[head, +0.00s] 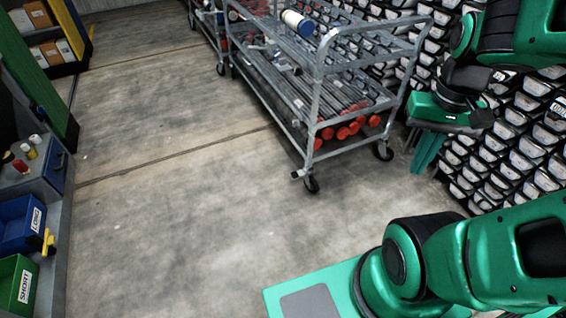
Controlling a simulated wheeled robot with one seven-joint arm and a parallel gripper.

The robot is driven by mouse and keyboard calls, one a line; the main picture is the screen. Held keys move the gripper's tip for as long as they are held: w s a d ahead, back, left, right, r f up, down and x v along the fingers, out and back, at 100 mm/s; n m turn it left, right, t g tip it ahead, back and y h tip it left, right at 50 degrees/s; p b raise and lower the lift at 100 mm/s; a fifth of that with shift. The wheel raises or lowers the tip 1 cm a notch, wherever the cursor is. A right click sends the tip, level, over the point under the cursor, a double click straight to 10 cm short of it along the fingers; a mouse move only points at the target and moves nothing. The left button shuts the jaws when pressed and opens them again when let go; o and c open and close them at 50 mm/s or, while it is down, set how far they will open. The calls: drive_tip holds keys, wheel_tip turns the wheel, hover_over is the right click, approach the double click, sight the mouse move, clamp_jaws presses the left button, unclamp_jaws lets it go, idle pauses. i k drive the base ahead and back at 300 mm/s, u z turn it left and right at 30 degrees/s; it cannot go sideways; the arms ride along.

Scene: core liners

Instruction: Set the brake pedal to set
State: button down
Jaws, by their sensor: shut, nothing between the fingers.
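A grey metal trolley (318,97) stands on the concrete floor in the upper middle. A small light tab (299,174), which looks like a brake pedal, sticks out at its near left corner beside the front caster (312,184). Whether it is up or down is too small to tell. My gripper (422,172) is at the right, with its green fingers together and pointing down. It is empty and stands to the right of the trolley, well apart from the tab.
The trolley carries long tubes with red-orange ends (345,130) and a white and blue cylinder (298,22) on top. A wall of stacked core trays (530,125) fills the right. A bench with blue (18,222) and green (18,284) bins lines the left. The floor (175,200) between is clear.

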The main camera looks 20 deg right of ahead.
sight(295, 175)
drive_tip(key=z, duration=0.1)
drive_tip(key=i, duration=1)
drive_tip(key=z, duration=0.25)
